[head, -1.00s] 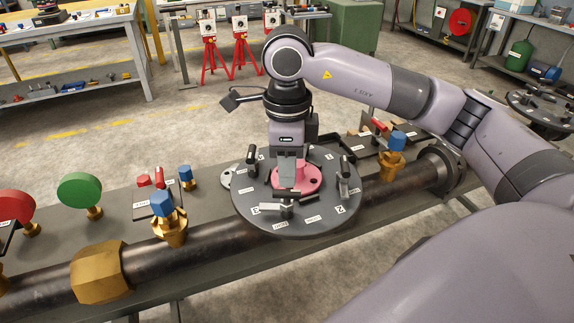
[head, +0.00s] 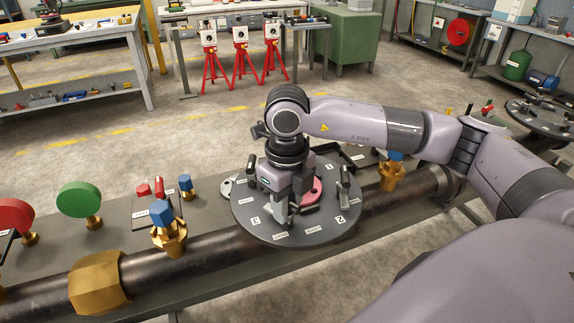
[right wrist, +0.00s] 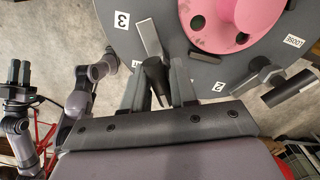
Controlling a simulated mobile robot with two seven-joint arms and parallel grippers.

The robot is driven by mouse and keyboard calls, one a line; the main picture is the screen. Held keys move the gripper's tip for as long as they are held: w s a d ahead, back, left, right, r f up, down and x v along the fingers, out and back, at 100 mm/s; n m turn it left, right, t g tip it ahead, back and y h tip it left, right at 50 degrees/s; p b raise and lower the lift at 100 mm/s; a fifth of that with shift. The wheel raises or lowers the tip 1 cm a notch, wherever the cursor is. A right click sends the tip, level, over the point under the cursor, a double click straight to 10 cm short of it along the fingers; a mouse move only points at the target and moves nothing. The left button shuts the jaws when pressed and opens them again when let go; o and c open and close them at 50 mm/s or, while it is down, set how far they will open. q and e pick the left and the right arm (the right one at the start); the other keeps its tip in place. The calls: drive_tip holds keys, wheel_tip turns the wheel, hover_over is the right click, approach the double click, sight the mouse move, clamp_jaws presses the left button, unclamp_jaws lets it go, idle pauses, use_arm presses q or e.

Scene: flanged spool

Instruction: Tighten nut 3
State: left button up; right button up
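A round grey flange plate (head: 244,232) with a pink hub (head: 317,188) carries several nuts with bar handles. The label "3" (head: 256,219) is on its front left and also shows in the right wrist view (right wrist: 122,20). My right gripper (head: 280,218) points down over the front of the plate. In the right wrist view its fingers (right wrist: 158,92) are apart, one on each side of a dark handle (right wrist: 153,72) beside a grey bar. Whether they touch it is unclear. What looks like my left gripper (right wrist: 18,72) hangs at the left, its opening unclear.
Another nut with a dark handle (head: 345,187) stands right of the pink hub. A thick pipe (head: 215,252) runs beneath the plate. A blue-capped brass valve (head: 165,225) and a green wheel (head: 79,199) stand to the left.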

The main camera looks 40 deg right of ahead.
drive_tip(key=m+p, duration=0.2)
drive_tip(key=m, duration=0.2)
drive_tip(key=shift+r+m, duration=0.15)
drive_tip(key=shift+m, duration=0.15)
drive_tip(key=shift+f+m, duration=0.2)
drive_tip(key=shift+m, duration=1.4)
drive_tip(key=m, duration=0.5)
drive_tip(key=shift+m, duration=0.3)
drive_tip(key=shift+f, duration=0.1)
drive_tip(key=shift+n+b, duration=0.65)
drive_tip(key=shift+n, duration=0.35)
wheel_tip(320, 180, up, 6)
drive_tip(key=p, duration=0.4)
drive_tip(key=shift+r, duration=0.65)
